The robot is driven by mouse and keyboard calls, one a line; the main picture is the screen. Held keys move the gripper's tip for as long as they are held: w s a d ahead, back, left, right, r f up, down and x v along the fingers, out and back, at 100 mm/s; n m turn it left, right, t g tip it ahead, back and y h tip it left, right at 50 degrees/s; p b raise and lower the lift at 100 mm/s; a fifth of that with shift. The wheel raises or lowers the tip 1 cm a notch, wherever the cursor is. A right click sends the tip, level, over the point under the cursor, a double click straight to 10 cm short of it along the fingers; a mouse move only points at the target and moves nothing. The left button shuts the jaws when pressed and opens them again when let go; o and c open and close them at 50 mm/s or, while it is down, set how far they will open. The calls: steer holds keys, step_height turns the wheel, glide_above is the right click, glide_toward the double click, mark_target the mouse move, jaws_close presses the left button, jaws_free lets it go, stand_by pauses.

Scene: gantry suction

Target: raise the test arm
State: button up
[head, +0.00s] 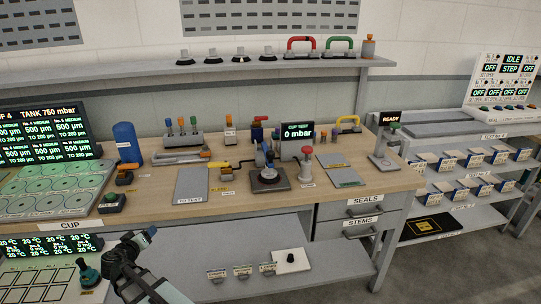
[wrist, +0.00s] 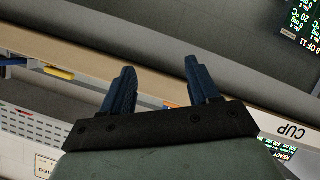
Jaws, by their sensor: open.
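The cup test station stands in the middle of the wooden bench, with a display (head: 298,131) reading 0 mbar. In front of the display is a dark square base (head: 268,181) with a blue-grey upright assembly (head: 265,160) on it. I cannot tell which part there is the test arm or whether it is up or down. A yellow-handled lever (head: 218,166) lies just left of it. My gripper (head: 145,236) is low at the bench's front edge, left of the station and apart from it. In the wrist view its two blue fingers (wrist: 161,85) are spread with nothing between them.
A red-topped stem (head: 307,160) stands right of the base. A grey TO TEST plate (head: 191,186) lies flat at left. A shelf (head: 240,63) runs above the bench.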

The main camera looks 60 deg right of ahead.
steer(key=d+r+m+t+h, duration=0.1)
steer(key=d+r+m+h, duration=0.1)
steer(key=d+r, duration=0.45)
steer(key=d+r+m+h, duration=0.2)
steer(key=d+r, duration=0.1)
steer(key=r, duration=0.6)
steer(key=m+g+h, duration=0.4)
steer(key=m+g, duration=0.5)
steer(key=m, duration=0.1)
glide_toward(268, 154)
steer(key=d, duration=1.1)
steer(key=shift+d+r, duration=0.1)
steer(key=shift+d, duration=0.2)
steer(key=shift+c, duration=0.3)
jaws_close()
